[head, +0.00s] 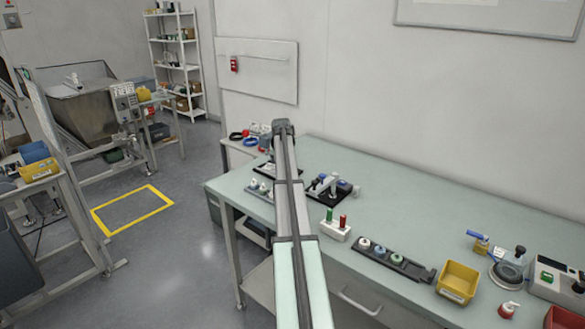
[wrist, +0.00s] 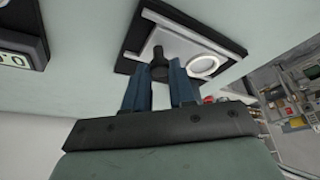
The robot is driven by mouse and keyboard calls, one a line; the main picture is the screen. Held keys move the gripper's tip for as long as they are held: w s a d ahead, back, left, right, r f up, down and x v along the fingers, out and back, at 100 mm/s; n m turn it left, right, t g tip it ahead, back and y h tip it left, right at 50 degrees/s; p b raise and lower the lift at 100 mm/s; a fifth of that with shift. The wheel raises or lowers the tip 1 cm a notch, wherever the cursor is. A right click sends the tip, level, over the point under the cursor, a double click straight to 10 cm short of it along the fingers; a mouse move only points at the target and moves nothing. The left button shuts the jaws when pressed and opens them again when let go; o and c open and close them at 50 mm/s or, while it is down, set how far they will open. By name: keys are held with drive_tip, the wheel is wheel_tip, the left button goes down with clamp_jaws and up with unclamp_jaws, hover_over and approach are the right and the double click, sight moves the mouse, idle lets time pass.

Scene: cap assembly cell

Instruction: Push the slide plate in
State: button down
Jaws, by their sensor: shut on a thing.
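In the wrist view the slide plate (wrist: 178,43) is a light grey plate in a dark frame (wrist: 237,47). A black knob (wrist: 159,62) stands on it, with a pale ring (wrist: 203,66) beside the knob. My gripper (wrist: 159,78) has its two blue fingers either side of the knob and is shut on it. The fingers hide the knob's lower part in the picture. In the head view my arm reaches over the bench, and my gripper cannot be made out there.
A display unit (wrist: 22,50) sits left of the frame in the wrist view. On the bench (head: 430,215) in the head view are a white block with green and red posts (head: 335,231), a dark rack with caps (head: 395,262) and a yellow bin (head: 457,282). The bench's back right is clear.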

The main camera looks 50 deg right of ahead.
drive_tip(key=shift+w, duration=1.3)
drive_tip(key=c, duration=0.9)
unclamp_jaws()
drive_tip(key=shift+c, duration=0.2)
drive_tip(key=v, duration=1.4)
drive_tip(key=shift+f, duration=0.1)
